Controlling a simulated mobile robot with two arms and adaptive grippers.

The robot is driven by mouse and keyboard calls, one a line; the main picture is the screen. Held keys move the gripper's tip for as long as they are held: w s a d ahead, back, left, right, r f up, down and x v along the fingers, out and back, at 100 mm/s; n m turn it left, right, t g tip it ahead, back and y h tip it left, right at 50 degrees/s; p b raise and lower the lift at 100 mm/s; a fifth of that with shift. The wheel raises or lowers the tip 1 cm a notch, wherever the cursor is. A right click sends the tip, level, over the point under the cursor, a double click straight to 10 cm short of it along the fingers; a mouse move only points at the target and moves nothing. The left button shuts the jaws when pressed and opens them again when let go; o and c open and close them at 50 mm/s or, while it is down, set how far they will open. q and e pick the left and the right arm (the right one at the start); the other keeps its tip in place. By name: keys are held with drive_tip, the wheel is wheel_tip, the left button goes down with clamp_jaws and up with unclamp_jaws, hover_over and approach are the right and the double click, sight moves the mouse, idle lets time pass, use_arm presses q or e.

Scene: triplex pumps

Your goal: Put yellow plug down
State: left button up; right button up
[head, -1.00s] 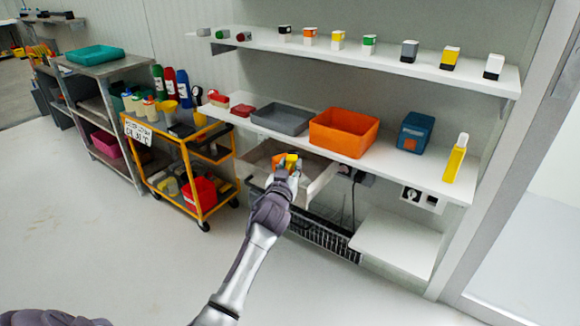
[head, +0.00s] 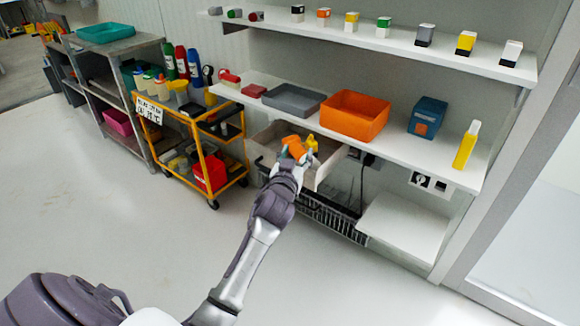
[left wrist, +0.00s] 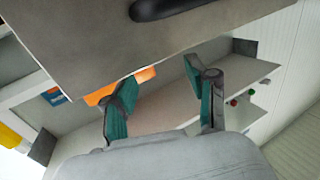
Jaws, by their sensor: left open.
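My left gripper (head: 299,160) is at the front of the pulled-out drawer (head: 328,166) under the shelf. The yellow plug (head: 312,143) shows just past the gripper's right side, over the drawer; I cannot tell what it rests on. An orange thing (head: 294,146) shows next to it, partly hidden by the gripper. In the left wrist view the gripper (left wrist: 160,100) has its teal fingers wide apart with nothing between them. The plug is not seen there. A grey panel with a black handle (left wrist: 172,8), likely the drawer front, fills the top. My right gripper is not in view.
Above the drawer, a shelf holds an orange bin (head: 355,115), a grey tray (head: 293,99), a blue box (head: 426,117) and a yellow bottle (head: 466,146). A yellow cart (head: 205,170) stands to the left. The floor in front is clear.

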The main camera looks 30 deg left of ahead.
use_arm(q)
drive_tip(key=v, duration=0.7)
drive_tip(key=s+d+f+m+g+h, duration=0.1)
drive_tip(key=s+d+f+g, duration=0.2)
drive_tip(key=s+f, duration=0.35)
drive_tip(key=s+d+f+m+g+h, duration=0.1)
drive_tip(key=s+d+f+g+h, duration=0.2)
drive_tip(key=f, duration=0.7)
drive_tip(key=s+d+f+m+g, duration=0.1)
drive_tip(key=s+d+f+g, duration=0.1)
drive_tip(key=s, duration=0.4)
drive_tip(key=s+d+f+m+g+h, duration=0.1)
drive_tip(key=s+d+f+g, duration=0.2)
drive_tip(key=s+f, duration=0.2)
drive_tip(key=s+d+f+m+g, duration=0.1)
drive_tip(key=s+d+f+g, duration=0.1)
drive_tip(key=s, duration=0.7)
wheel_tip(320, 180, down, 2)
drive_tip(key=shift+s+d+m+g+h+p, duration=0.15)
drive_tip(key=shift+d+m+g+h+p, duration=0.2)
drive_tip(key=shift+g, duration=0.25)
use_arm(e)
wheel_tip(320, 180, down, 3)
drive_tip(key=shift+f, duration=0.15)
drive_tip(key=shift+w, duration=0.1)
